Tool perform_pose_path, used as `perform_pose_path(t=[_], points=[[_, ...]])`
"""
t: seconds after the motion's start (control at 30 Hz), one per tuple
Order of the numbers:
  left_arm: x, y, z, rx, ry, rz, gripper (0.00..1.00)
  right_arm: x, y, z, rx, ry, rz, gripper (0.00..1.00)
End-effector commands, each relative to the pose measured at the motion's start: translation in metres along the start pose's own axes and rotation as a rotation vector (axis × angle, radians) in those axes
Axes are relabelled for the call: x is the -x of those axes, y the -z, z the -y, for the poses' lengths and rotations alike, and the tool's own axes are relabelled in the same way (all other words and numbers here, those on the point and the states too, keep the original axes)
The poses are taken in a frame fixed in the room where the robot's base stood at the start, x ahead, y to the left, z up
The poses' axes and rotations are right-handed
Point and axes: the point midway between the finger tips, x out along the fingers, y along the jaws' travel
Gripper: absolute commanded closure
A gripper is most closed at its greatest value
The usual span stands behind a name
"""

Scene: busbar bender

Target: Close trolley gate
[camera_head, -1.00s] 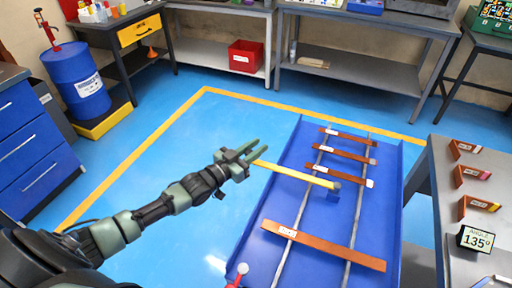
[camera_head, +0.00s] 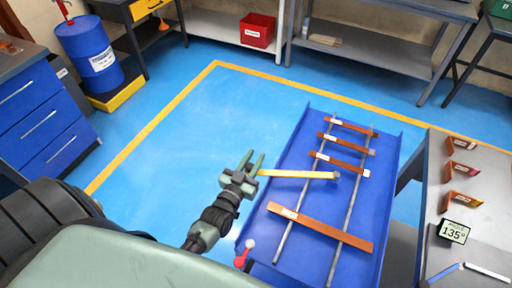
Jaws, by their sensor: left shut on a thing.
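The blue trolley (camera_head: 303,254) stands right of centre, with raised side walls and two long grey rails carrying orange-brown bars. The gate looks to be the yellow bar (camera_head: 297,174). It runs nearly level across the picture, from a pivot-like end (camera_head: 336,175) over the trolley bed to a free end past the left wall. My left gripper (camera_head: 252,165) is at that free end and shut on the bar, though the fingers partly hide the contact. My left arm comes in from the bottom left. My right gripper is out of view.
A red lever with a white knob (camera_head: 249,244) stands at the trolley's near left corner. A grey table (camera_head: 475,228) with angle samples and a 135° sign (camera_head: 453,231) is close on the right. Blue drawers (camera_head: 42,120) stand at left. The blue floor between is clear.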

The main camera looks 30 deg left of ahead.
Motion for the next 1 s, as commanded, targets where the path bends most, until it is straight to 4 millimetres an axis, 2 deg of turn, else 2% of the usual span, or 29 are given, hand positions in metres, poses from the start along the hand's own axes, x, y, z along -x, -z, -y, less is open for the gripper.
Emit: perform_pose_path(t=[0.3, 0.33, 0.37, 0.4, 0.77, 1.0], points=[[0.0, 0.002, 0.0, -0.003, 0.003, -0.006, 1.0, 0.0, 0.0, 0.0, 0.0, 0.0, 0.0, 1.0], [0.0, 0.002, 0.0, -0.002, 0.003, -0.006, 0.67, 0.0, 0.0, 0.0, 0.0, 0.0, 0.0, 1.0], [0.0, 0.002, 0.0, -0.002, 0.003, -0.005, 0.59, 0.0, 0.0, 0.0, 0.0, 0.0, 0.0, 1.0], [0.0, 0.002, 0.0, -0.002, 0.003, -0.005, 0.55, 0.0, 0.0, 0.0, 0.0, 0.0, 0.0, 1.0], [0.005, -0.001, 0.0, -0.001, 0.002, -0.001, 0.55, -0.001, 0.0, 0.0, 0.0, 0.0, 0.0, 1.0], [0.043, -0.002, 0.0, -0.001, 0.003, 0.0, 0.55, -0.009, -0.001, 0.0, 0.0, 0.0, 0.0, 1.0]])
